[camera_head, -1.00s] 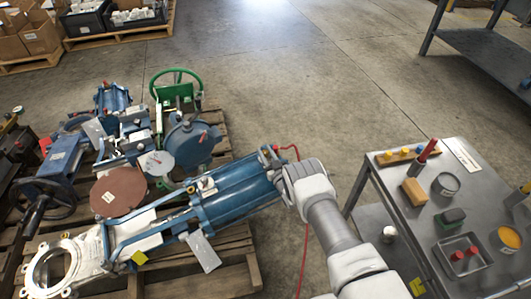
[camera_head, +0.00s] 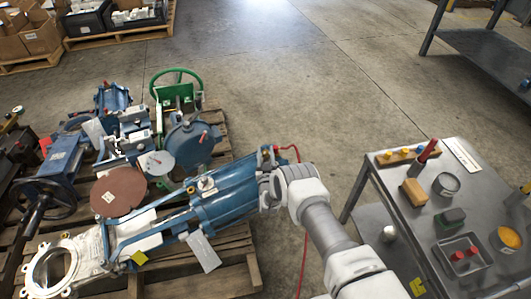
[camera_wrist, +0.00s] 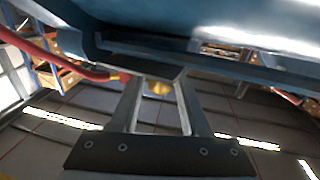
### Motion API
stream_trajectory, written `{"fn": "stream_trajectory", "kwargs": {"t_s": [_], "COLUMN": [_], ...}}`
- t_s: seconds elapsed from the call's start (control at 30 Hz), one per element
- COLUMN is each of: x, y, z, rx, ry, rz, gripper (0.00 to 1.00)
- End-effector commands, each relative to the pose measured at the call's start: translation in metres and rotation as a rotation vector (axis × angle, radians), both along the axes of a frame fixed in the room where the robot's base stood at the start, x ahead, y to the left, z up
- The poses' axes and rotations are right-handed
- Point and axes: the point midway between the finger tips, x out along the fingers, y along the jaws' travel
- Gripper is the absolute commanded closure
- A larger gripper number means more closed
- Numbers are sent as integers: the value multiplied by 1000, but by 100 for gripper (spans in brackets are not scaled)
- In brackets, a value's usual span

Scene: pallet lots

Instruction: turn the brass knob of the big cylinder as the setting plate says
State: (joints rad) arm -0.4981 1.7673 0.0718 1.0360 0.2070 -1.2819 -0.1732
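The big blue cylinder (camera_head: 225,200) lies on the pallet at the end of a valve with a pale ring-shaped body (camera_head: 50,268). It fills the top of the wrist view (camera_wrist: 220,50). The brass knob (camera_wrist: 159,88) shows small under the cylinder, between my fingertips. My gripper (camera_wrist: 160,88) is open, one finger on each side of the knob; contact is not clear. In the head view my wrist stands at the cylinder's right end and hides the knob. A pale tag (camera_head: 204,251) hangs by the cylinder; its writing is unreadable, and I cannot tell whether it is the setting plate.
A red hose (camera_head: 304,250) runs from the cylinder's end to the floor; it shows at left in the wrist view (camera_wrist: 80,72). A metal cart (camera_head: 400,225) with blocks and tins stands close right of my arm. A green handwheel valve (camera_head: 178,90) stands behind.

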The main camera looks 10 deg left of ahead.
Motion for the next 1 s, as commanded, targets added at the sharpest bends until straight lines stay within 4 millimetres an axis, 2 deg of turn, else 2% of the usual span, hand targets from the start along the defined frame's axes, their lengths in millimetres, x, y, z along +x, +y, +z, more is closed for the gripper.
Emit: {"fn": "stream_trajectory", "kwargs": {"t_s": [0.37, 0.83, 1.0], "x": [1, 1, -26], "y": [0, -1, -23], "z": [1, 0, 4], "rx": [-2, -23, -19], "ry": [-1, 21, 27], "rz": [36, 404, 408], "gripper": [54, 54, 54]}}
